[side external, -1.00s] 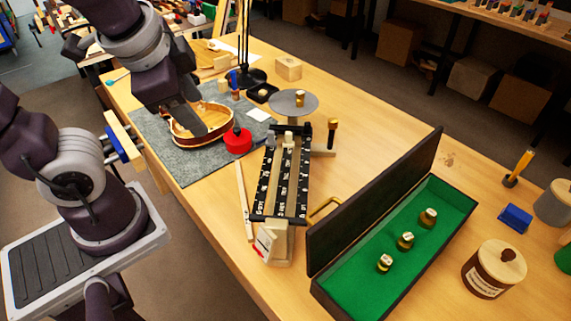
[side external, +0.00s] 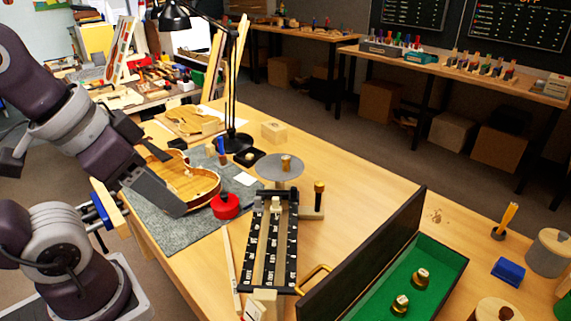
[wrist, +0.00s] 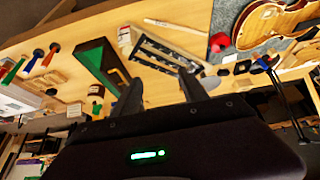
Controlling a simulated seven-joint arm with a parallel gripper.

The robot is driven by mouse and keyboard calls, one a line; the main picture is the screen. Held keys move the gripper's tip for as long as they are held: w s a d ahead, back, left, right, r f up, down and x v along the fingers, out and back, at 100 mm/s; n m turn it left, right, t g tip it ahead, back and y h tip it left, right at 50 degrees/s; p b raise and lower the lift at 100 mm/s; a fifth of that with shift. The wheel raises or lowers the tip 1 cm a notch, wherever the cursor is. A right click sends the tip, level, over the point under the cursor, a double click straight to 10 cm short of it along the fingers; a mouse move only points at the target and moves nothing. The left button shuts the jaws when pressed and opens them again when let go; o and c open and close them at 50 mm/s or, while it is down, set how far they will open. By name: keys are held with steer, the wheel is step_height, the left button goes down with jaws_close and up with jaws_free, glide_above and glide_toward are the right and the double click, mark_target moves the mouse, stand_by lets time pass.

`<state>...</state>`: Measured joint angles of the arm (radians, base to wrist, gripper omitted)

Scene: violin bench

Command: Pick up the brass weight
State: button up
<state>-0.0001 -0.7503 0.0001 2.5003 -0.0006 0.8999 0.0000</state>
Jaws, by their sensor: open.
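Several brass weights are in the side external view. One (side external: 286,163) stands upright on the round grey pan (side external: 268,172) at the far end of the balance. Two more, a rear one (side external: 421,277) and a front one (side external: 400,304), stand in the green-lined box (side external: 447,262) at lower right. I cannot tell which one the task means. My gripper (side external: 174,186) is open and empty, at the left beside the violin body, well away from the weights. The wrist view shows its two spread fingers (wrist: 161,78) with nothing between them.
The black balance beam (side external: 270,240) lies mid-bench. The box's raised dark lid (side external: 365,262) stands between it and the green interior. A red round item (side external: 226,206), the violin body (side external: 192,181) and a black lamp (side external: 231,100) are nearby. Bench right of the pan is mostly clear.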

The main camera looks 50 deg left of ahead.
steer(key=shift+c, duration=0.4)
steer(key=m+t+h, duration=0.3)
steer(key=t+h, duration=0.1)
steer(key=t, duration=0.3)
glide_above(294, 168)
steer(key=s+a, duration=0.3)
steer(key=s, duration=0.2)
steer(key=f, duration=1.6)
steer(key=shift+s+d, duration=0.15)
steer(key=shift+s, duration=0.05)
steer(key=shift+d+f+m, duration=0.1)
steer(key=shift+f+m, duration=0.2)
steer(key=x, duration=0.7)
steer(key=shift+s+d+f, duration=0.2)
steer(key=shift+d+f, duration=0.05)
steer(key=shift+f, duration=0.1)
jaws_close()
